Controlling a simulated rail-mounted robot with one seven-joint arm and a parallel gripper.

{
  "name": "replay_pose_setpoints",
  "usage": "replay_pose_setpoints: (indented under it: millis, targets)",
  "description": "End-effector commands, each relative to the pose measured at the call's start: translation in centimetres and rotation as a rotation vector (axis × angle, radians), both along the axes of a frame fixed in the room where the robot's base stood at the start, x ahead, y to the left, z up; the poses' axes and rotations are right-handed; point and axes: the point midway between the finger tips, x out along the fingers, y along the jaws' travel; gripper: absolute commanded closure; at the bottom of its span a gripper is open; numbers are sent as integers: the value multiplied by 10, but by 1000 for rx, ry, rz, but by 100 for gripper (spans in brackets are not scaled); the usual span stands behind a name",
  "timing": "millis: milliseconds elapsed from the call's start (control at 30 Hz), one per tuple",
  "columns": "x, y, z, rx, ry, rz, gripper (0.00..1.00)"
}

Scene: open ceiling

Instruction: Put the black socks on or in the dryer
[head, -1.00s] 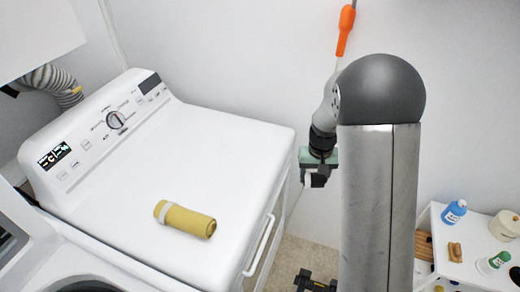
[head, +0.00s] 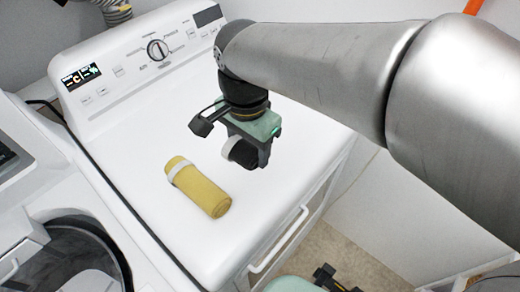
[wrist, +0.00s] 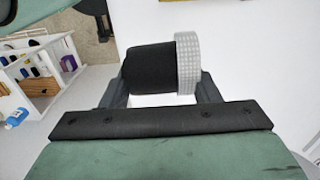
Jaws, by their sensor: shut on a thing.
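The black socks are a dark roll with a pale band. They show in the wrist view (wrist: 150,68) between the fingers and, partly hidden, in the head view (head: 240,151). My gripper (head: 252,155) is shut on the socks and holds them over the top of the white dryer (head: 150,130), to the right of a yellow roll. The dryer's top is flat, with a control panel at its back. Whether the socks touch the top is hard to tell.
A yellow roll with a pale band (head: 200,187) lies on the dryer top, close to my gripper. A washer with a round opening (head: 75,255) stands at the left. A white shelf with bottles (wrist: 40,85) shows in the wrist view. The dryer top is otherwise clear.

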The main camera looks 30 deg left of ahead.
Motion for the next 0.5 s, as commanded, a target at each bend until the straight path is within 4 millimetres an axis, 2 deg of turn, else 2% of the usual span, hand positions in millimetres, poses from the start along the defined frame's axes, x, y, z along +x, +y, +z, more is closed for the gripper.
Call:
replay_pose_setpoints:
  millis: [67,167,267,500]
  targets:
    - [-15,4,2,3,-2,-7,68]
    - [-19,7,3,0,0,-17,68]
    - [-5,11,-3,-4,3,-21,68]
    - [54,27,-28,-4,3,-22,68]
